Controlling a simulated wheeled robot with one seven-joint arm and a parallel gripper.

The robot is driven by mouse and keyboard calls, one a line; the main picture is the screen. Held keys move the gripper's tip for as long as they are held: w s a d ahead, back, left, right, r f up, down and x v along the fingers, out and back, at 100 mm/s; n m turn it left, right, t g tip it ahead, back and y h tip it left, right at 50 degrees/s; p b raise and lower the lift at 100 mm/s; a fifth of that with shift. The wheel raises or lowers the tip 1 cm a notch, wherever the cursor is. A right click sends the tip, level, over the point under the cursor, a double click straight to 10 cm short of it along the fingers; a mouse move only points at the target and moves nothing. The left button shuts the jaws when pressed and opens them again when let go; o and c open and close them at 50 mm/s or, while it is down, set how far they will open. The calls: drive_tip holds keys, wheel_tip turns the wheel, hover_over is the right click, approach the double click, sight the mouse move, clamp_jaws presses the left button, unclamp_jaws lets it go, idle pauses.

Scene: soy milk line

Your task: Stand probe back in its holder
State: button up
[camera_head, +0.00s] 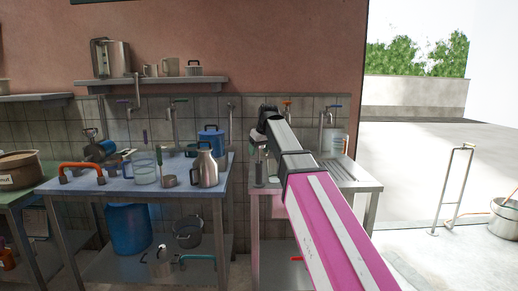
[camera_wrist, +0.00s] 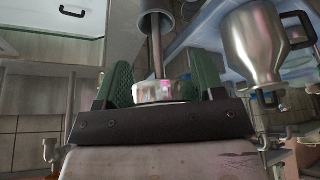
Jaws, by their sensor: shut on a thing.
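The probe shows in the wrist view as a thin metal rod (camera_wrist: 156,50) with a pale, pinkish block-like end (camera_wrist: 160,90). My gripper (camera_wrist: 163,75) has dark green fingers and is shut on that end. The wrist picture is upside down, so the rod points downward from my fingers. A grey cylinder (camera_wrist: 150,7), seemingly the holder, is at the rod's far end. The rod's tip is out of sight at its mouth; I cannot tell how deep it sits.
A metal jug (camera_head: 205,167) stands on the blue-topped table (camera_head: 225,165), left of my arm; it also shows in the wrist view (camera_wrist: 252,45). A glass beaker (camera_head: 145,168) and an orange-handled item (camera_head: 80,167) share that table. A steel sink counter (camera_head: 365,182) lies behind my arm.

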drive_tip(key=shift+f, duration=1.1)
drive_tip(key=o, duration=1)
drive_tip(key=v, duration=1)
drive_tip(key=shift+s+r, duration=0.15)
drive_tip(key=shift+r, duration=0.25)
